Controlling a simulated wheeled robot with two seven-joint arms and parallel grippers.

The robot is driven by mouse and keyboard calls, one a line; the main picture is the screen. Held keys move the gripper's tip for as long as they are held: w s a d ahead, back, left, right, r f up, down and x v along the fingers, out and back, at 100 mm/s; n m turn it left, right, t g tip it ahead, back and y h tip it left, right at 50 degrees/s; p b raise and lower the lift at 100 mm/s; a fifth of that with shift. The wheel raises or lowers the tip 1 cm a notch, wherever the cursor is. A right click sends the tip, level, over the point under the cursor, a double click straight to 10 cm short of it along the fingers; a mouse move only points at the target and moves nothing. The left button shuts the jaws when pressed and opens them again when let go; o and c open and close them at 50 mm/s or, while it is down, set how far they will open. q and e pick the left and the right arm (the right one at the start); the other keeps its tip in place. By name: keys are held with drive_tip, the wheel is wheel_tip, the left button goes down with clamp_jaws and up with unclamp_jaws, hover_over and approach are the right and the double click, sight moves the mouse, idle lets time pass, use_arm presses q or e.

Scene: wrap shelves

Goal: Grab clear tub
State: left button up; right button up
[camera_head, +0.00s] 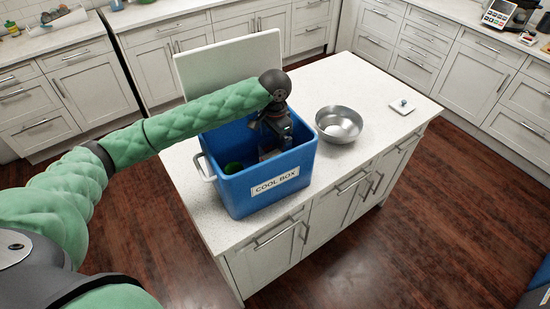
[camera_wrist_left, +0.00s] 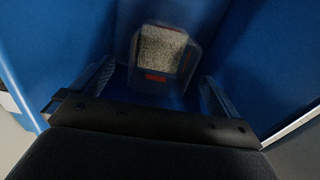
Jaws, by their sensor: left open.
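The clear tub (camera_wrist_left: 160,55) shows in the left wrist view, inside the blue cool box. It holds something grainy and pale and has red marks on it. My left gripper (camera_head: 273,135) reaches down into the cool box (camera_head: 240,196) from above. Its two fingers are apart in the left wrist view (camera_wrist_left: 155,88), one to each side of the tub in the picture. I cannot tell if either finger touches the tub. In the head view the tub is hard to make out behind the gripper and box wall. My right gripper is not in view.
The box stands on a pale island counter (camera_head: 365,85), its white lid (camera_head: 228,65) upright behind it.

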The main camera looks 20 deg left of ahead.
sight(275, 147)
use_arm(q)
drive_tip(key=f+p, duration=0.2)
drive_tip(key=f, duration=0.2)
drive_tip(key=shift+w+f, duration=0.1)
drive_tip(key=shift+w, duration=0.1)
drive_tip(key=c, duration=1.7)
